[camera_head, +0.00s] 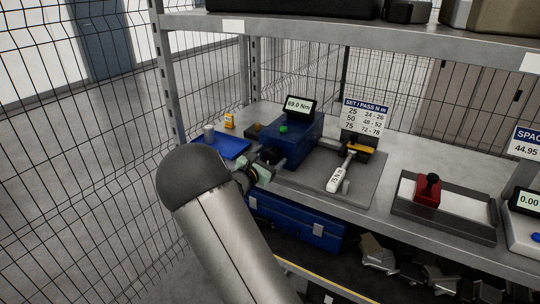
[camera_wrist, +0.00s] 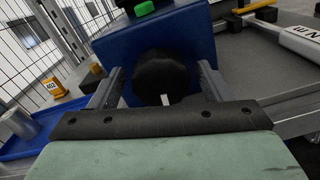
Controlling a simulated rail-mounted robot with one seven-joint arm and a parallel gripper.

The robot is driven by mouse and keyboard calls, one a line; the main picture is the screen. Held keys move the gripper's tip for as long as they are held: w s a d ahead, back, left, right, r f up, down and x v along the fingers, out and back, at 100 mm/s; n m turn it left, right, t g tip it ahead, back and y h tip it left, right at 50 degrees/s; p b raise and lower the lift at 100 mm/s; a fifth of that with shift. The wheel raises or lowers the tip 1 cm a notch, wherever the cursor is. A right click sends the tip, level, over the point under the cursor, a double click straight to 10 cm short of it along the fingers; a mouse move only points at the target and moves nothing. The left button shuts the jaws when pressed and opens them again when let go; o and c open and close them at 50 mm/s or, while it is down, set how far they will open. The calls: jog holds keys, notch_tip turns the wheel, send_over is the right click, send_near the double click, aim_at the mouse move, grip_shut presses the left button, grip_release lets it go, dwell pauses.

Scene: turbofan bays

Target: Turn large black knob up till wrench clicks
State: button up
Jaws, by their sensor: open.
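The large black knob (camera_wrist: 160,72) sits on the front of the blue tester box (camera_head: 297,146), with a white mark at its lower edge in the wrist view. In the head view the knob (camera_head: 268,155) is partly hidden by my gripper (camera_head: 271,164). My gripper (camera_wrist: 161,76) is open, with one finger on each side of the knob; small gaps seem to show, but contact cannot be told for sure. The tester's display (camera_head: 299,106) reads 69.0 Nm. The wrench (camera_head: 338,176), with a white handle, lies on the grey plate to the right, its head at a black-and-yellow fixture.
A placard (camera_head: 365,116) lists set values 25, 50, 75 with pass ranges 24-26, 48-52, 72-78. A blue tray (camera_head: 232,150) with a grey cylinder and a yellow tag (camera_head: 229,121) are to the left. A red block (camera_head: 427,191) stands in a tray at right. A shelf is above.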

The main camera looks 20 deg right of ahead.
jog(key=shift+w+d, duration=0.1)
jog(key=shift+d, duration=0.15)
jog(key=c, duration=1)
jog(key=m+b, duration=0.1)
jog(key=b, duration=0.2)
jog(key=shift+f, duration=0.35)
jog(key=shift+r+m+b, duration=0.1)
jog(key=shift+m+b, duration=0.5)
jog(key=shift+b, duration=0.45)
jog(key=shift+r, duration=0.2)
